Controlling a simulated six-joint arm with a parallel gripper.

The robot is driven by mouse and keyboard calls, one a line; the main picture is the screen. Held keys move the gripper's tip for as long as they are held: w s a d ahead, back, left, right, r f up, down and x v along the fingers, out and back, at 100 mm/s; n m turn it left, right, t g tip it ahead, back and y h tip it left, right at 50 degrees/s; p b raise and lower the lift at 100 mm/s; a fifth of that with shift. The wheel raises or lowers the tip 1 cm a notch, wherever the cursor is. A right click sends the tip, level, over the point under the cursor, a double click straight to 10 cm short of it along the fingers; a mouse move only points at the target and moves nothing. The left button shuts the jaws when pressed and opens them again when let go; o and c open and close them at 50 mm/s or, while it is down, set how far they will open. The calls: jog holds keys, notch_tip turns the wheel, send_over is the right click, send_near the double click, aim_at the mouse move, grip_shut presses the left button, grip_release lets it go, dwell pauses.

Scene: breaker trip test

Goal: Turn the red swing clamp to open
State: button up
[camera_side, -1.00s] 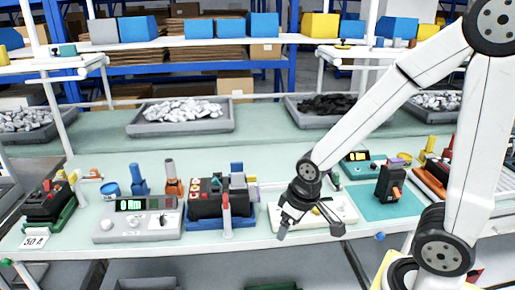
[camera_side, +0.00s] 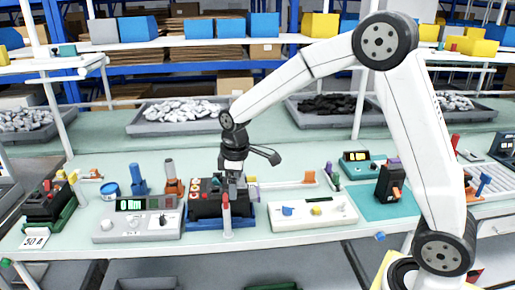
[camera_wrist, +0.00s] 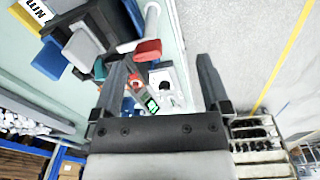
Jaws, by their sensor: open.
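The red swing clamp (camera_side: 226,204), a red handle on a pale post, stands at the front of a blue fixture (camera_side: 205,223) holding a black breaker (camera_side: 203,206). In the wrist view its red handle (camera_wrist: 147,50) is just beyond the tip of the left finger. My gripper (camera_side: 256,172) is above the right part of the breaker, fingers spread. In the wrist view my gripper (camera_wrist: 163,62) is open with nothing held between the fingers. I cannot tell whether the left finger touches the clamp or the fixture.
A grey meter with a green display (camera_side: 141,222) stands left of the fixture. A white panel with knobs (camera_side: 335,214) lies right. Another black breaker (camera_side: 45,205) sits on a green base at far left. Orange (camera_side: 173,185) and blue (camera_side: 138,183) upright tools stand behind the meter.

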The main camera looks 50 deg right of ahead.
aim_at(225, 197)
jog(key=shift+w+d+r+n+g, duration=0.15)
jog(key=shift+w+n, duration=0.35)
jog(key=shift+w, duration=0.55)
jog(key=shift+w+a+r+n+g, duration=0.2)
jog(key=shift+w+n, duration=0.3)
jog(key=shift+w, duration=0.5)
jog(key=shift+f, duration=3.85)
jog(key=c, duration=1.3)
